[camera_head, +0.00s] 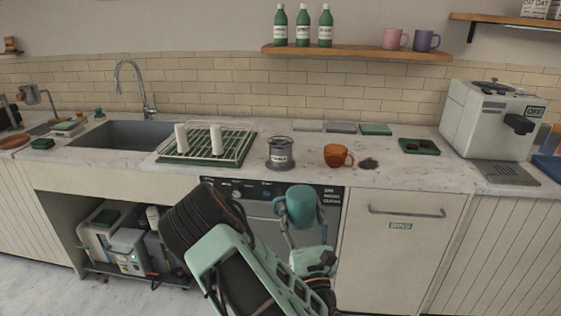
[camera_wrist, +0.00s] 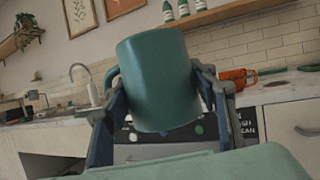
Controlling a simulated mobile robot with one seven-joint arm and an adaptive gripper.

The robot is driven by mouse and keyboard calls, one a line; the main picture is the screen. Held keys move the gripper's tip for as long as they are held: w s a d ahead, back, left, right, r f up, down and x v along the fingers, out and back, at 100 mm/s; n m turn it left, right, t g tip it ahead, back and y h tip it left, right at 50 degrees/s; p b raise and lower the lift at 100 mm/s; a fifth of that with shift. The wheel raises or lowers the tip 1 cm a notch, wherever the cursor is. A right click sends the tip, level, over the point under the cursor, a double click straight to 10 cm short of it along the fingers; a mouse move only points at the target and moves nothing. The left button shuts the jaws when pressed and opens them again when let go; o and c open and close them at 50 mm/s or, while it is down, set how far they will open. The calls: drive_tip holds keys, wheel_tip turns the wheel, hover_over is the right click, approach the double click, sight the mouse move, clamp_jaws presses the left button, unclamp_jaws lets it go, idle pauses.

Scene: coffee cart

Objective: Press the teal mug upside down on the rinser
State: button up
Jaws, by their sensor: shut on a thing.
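The teal mug (camera_head: 302,207) is held in front of the dark appliance front, below the counter's front edge. It fills the middle of the wrist view (camera_wrist: 158,85), tilted, with its handle to the left. I cannot see into it, so which end is open is unclear. My gripper (camera_head: 301,222) is shut on the mug, one finger on each side. I cannot clearly identify the rinser.
An orange mug (camera_head: 337,156) stands right of the cylinder, beside a dark patch (camera_head: 368,164). A wire rack (camera_head: 215,147) with white items is to the left, by the sink (camera_head: 130,134). A coffee machine (camera_head: 492,120) is at right. A shelf (camera_head: 355,53) hangs above.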

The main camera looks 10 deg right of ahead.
drive_tip(key=n+y+p, duration=0.1)
drive_tip(key=n, duration=0.2)
drive_tip(key=n+y+p, duration=0.1)
drive_tip(key=n+y, duration=0.1)
drive_tip(key=n, duration=0.1)
drive_tip(key=shift+a+r+n+g, duration=0.1)
drive_tip(key=shift+r+n+g, duration=0.05)
drive_tip(key=shift+n+g, duration=0.2)
drive_tip(key=shift+n+y+p, duration=0.45)
drive_tip(key=shift+n+y, duration=0.15)
drive_tip(key=shift+n, duration=0.15)
drive_tip(key=shift+n+g, duration=0.25)
drive_tip(key=shift+n, duration=0.05)
drive_tip(key=shift+r+n+g+y+p, duration=0.15)
drive_tip(key=shift+n+g+y+p, duration=0.3)
drive_tip(key=shift+n+p, duration=0.65)
drive_tip(key=n+y+p, duration=0.1)
drive_tip(key=n+p, duration=0.1)
drive_tip(key=p, duration=0.1)
drive_tip(key=shift+n+g+p, duration=0.3)
drive_tip(key=shift+n+g, duration=0.05)
drive_tip(key=shift+n, duration=0.05)
drive_tip(key=shift+n+g+y+p, duration=0.3)
drive_tip(key=shift+n+p, duration=0.45)
drive_tip(key=shift+n, duration=0.15)
drive_tip(key=shift+f, duration=0.25)
